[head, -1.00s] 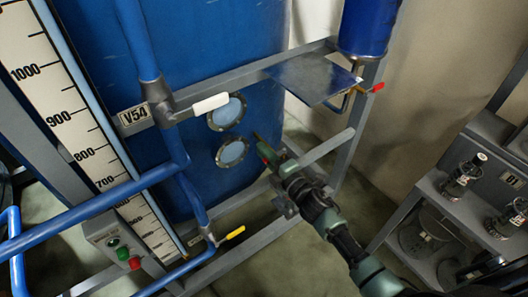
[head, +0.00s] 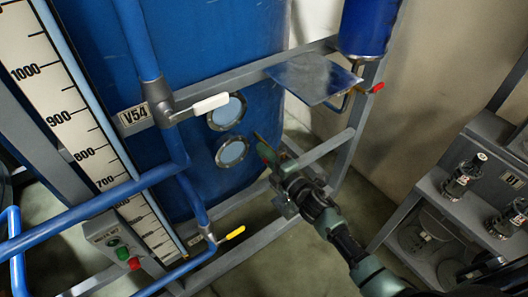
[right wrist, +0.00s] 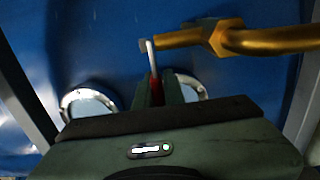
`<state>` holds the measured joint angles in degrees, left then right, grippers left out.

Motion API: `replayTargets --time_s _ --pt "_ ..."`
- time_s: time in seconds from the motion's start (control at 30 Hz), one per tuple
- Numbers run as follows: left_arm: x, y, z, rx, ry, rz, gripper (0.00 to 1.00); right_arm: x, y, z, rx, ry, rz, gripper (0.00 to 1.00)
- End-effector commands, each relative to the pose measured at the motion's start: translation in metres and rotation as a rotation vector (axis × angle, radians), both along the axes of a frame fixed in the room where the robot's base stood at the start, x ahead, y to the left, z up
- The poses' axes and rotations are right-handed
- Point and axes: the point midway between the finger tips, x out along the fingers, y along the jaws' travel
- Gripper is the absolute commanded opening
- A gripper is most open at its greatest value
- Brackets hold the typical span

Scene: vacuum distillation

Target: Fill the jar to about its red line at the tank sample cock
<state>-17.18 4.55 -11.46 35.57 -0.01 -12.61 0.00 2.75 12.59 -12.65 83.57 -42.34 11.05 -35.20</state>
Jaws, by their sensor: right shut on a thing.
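The lever's upper end meets a brass cock (right wrist: 230,38), whose pipe runs off to the right. The gripper hides most of the lever's lower part. In the head view the cock is hard to make out. I cannot make out a jar or its red line in either view. My left gripper is out of view.
A bare metal shelf (head: 312,78) sits on the grey frame, with a small red-handled valve (head: 376,87) at its right. A white lever (head: 210,104) and a yellow lever (head: 235,233) are on the pipes. A grey bench (head: 470,200) stands at right.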

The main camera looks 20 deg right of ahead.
Motion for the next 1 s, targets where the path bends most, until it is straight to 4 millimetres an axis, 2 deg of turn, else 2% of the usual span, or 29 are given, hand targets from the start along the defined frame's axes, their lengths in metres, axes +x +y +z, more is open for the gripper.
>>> replayTargets --time_s 0.67,1.0 --pt "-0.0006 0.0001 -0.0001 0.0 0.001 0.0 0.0 -0.0008 -0.0003 -0.0014 -0.002 0.002 0.007 0.0" --pt "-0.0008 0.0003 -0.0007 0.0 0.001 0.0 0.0 -0.009 -0.0012 -0.002 -0.008 0.002 0.149 0.0"
